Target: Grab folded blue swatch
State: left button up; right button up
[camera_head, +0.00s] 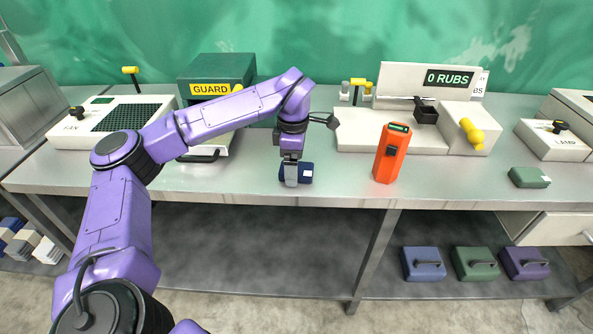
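The folded blue swatch (303,169) is a small dark navy block with a white label on its right side. It is on the grey bench near the front edge, left of the orange device. My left gripper (291,182) comes down over it from above, its fingers in front of the swatch and covering part of it. The far finger is hidden, so I cannot tell whether the fingers are closed on the cloth. The swatch looks level and at the bench surface. My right gripper is not in view.
An upright orange device (391,154) stands right of the swatch. Behind are a green GUARD box (217,72) and a rub tester (392,130). A green folded swatch (529,177) lies at the far right. Bare bench (340,184) lies between the blue swatch and orange device.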

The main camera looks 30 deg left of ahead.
pick_arm(q)
jog(key=shift+s, duration=0.1)
jog(key=c, duration=1.1)
jog(key=shift+c, duration=0.2)
